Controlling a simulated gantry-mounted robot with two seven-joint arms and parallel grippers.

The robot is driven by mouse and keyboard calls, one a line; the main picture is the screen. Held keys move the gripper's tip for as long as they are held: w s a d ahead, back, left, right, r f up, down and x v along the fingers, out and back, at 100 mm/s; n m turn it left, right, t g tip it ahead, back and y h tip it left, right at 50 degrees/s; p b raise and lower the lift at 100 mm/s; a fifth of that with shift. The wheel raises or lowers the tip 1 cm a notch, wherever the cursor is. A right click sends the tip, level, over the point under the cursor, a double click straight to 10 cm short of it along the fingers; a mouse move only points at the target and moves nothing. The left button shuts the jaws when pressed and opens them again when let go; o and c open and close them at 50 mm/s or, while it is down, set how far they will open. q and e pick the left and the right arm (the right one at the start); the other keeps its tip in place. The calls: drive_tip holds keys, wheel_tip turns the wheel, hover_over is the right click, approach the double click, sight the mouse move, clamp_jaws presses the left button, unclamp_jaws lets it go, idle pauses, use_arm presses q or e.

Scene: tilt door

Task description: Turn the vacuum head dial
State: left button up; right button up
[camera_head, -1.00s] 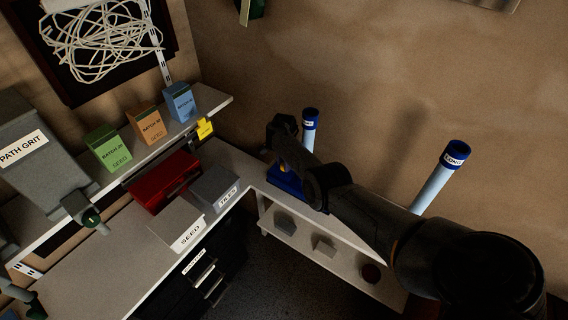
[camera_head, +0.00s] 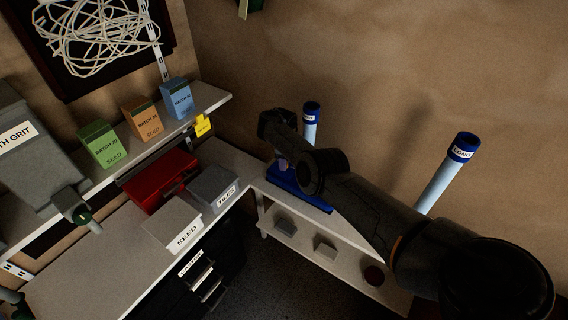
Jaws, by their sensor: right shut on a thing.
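A long blue piece, which looks like the vacuum head (camera_head: 303,196), lies on the white bench top near the back corner. My right arm comes in from the right and reaches over it. My right gripper (camera_head: 283,164) points down at the left end of the blue piece and is shut on part of it. The wrist and dim light hide most of the grip, and I cannot make out the dial.
Two pale tubes with blue caps, a short one (camera_head: 310,125) and a longer one (camera_head: 445,180), stand behind my right arm. A red box (camera_head: 158,180), a seed bin (camera_head: 172,222) and a tiles bin (camera_head: 213,188) sit to the left. A shelf (camera_head: 212,98) holds seed boxes.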

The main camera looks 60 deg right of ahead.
drive_tip(key=shift+m+b, duration=0.3)
drive_tip(key=shift+m, duration=0.4)
drive_tip(key=o, duration=1)
drive_tip(key=shift+o, duration=0.2)
drive_tip(key=shift+r, duration=0.1)
drive_tip(key=shift+r, duration=0.25)
wheel_tip(320, 180, up, 10)
drive_tip(key=p, duration=0.2)
drive_tip(key=shift+p, duration=0.35)
